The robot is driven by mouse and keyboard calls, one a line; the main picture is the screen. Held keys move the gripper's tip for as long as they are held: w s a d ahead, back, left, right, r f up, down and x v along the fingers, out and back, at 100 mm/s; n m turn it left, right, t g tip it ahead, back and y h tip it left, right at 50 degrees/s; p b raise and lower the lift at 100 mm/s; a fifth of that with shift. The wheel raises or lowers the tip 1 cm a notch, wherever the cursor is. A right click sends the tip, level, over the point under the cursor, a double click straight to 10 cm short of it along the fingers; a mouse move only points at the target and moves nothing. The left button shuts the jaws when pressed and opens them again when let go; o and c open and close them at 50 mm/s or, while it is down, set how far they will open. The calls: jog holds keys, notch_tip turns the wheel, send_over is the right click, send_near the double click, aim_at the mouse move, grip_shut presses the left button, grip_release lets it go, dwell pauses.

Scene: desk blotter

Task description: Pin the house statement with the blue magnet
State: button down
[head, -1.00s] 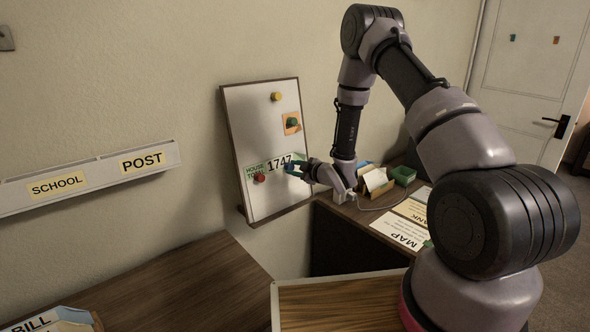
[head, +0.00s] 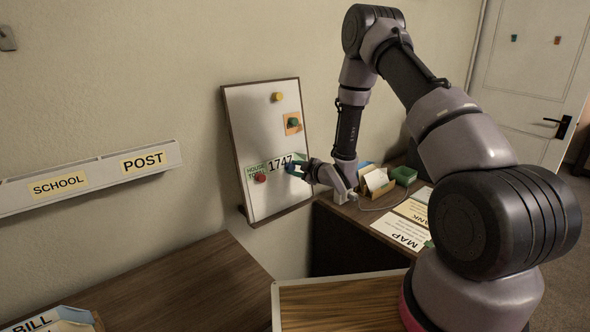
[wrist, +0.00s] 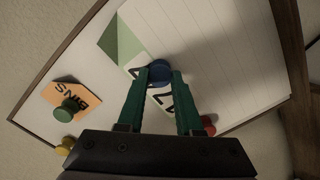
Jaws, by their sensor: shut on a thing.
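The house statement (head: 281,163) is a white sheet with a green part and "1747" on it. It lies against the whiteboard (head: 262,115), low on it, and partly shows in the wrist view (wrist: 123,48). My gripper (head: 303,170) is at the sheet's right end. In the wrist view, its green fingers (wrist: 161,78) are shut on the blue magnet (wrist: 160,98), which is over the sheet. Whether the magnet touches the sheet is hard to tell. A red magnet (head: 261,178) is at the sheet's lower left and also shows in the wrist view (wrist: 208,124).
Higher on the board are a yellow magnet (head: 278,97) and an orange note (head: 292,124) under a green magnet (head: 293,122). A desk on the right holds a card holder (head: 376,183), a green box (head: 403,175) and a map sheet (head: 402,233). A wall rack (head: 95,178) is at left.

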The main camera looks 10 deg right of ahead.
jog(key=c, duration=0.5)
grip_release()
jog(key=shift+s+d, duration=0.1)
jog(key=v, duration=1)
jog(key=shift+s, duration=0.25)
